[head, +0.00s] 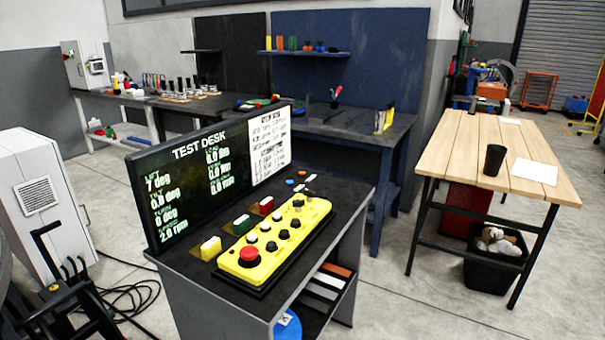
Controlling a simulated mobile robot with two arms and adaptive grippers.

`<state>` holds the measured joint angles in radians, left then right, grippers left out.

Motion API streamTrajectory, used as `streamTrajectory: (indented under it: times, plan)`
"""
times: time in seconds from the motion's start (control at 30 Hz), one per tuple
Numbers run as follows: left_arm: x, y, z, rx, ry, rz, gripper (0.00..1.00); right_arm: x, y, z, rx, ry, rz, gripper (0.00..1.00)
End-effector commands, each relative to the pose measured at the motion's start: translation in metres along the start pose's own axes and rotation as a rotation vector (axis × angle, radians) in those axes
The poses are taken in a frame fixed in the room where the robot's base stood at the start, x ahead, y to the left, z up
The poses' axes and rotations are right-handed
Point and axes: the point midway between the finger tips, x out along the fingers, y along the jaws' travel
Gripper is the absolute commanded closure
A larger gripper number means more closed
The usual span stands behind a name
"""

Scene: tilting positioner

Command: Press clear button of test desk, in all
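The test desk (190,290) stands in the middle front, with a dark screen (165,205) headed "TEST DESK" and showing rows of green and white readings. A yellow control box (283,243) lies on its top, with a large red mushroom button (249,256) at the near end and several white and black buttons or knobs along it. A small blue button (290,182) and an orange-red button (302,174) sit beyond the box. The labels are too small to read, so I cannot tell which is the clear button. Neither of my grippers is in view.
Yellow, green and red blocks (240,223) stand between screen and box. A wooden-topped table (460,150) with a black cup (494,160) is at right, a black bin (492,268) below it. A white cabinet (30,170) and floor cables (135,295) are at left. Floor is clear front right.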

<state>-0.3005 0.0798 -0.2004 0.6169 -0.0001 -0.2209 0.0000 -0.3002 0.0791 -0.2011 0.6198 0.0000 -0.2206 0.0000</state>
Motion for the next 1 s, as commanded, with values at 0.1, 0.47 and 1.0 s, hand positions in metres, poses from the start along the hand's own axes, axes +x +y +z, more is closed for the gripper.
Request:
streamTrajectory:
  times: [0.1, 0.47, 1.0]
  plan:
    - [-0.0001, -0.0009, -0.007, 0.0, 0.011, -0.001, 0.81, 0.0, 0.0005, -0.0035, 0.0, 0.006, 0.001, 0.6]
    - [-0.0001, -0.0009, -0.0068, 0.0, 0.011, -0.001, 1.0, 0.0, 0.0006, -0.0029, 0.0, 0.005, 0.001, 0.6]
    - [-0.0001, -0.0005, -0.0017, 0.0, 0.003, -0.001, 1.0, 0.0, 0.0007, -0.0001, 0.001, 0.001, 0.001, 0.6]
